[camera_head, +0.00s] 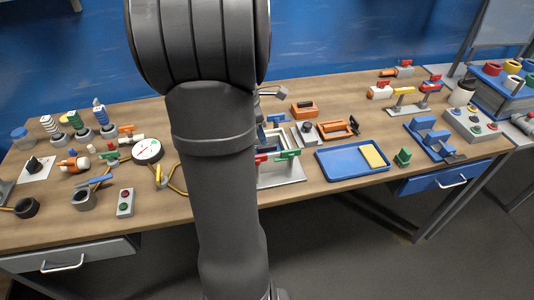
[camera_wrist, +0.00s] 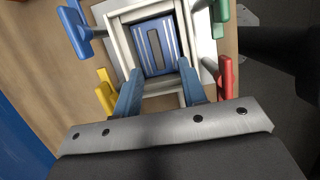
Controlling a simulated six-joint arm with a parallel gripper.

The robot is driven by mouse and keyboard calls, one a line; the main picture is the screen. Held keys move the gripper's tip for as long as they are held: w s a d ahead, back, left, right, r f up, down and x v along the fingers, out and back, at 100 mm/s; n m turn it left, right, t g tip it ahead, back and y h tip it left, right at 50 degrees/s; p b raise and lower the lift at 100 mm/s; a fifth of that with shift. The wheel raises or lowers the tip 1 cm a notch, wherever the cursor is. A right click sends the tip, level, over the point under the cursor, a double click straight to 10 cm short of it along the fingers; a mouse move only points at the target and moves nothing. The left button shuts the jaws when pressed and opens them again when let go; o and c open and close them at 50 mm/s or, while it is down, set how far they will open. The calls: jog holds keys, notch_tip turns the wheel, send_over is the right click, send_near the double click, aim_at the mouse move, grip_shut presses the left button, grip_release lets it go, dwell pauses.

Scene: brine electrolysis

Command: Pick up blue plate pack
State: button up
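The blue plate pack (camera_wrist: 170,42) sits inside a square light-grey frame (camera_wrist: 119,36) in the wrist view. It is a blue block with a slot and pale ribs on its top. My gripper (camera_wrist: 160,69) has two blue fingers, spread apart, with their tips near the pack's near edge. The gap between the fingers is about as wide as the pack, and I cannot tell whether they touch it.
Blue (camera_wrist: 76,30), yellow (camera_wrist: 106,92), green (camera_wrist: 219,14) and red (camera_wrist: 226,76) handles surround the frame closely. A blue tray (camera_head: 337,168) with a yellow block (camera_head: 374,156) lies right of the fixture. A round gauge (camera_head: 147,151) and cables are left of my arm.

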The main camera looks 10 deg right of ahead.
jog(key=shift+w+x, duration=0.1)
jog(key=shift+x, duration=1.45)
jog(key=shift+w+x, duration=0.15)
jog(key=shift+x, duration=1.4)
jog(key=shift+c, duration=0.2)
jog(key=shift+r, duration=0.1)
grip_shut()
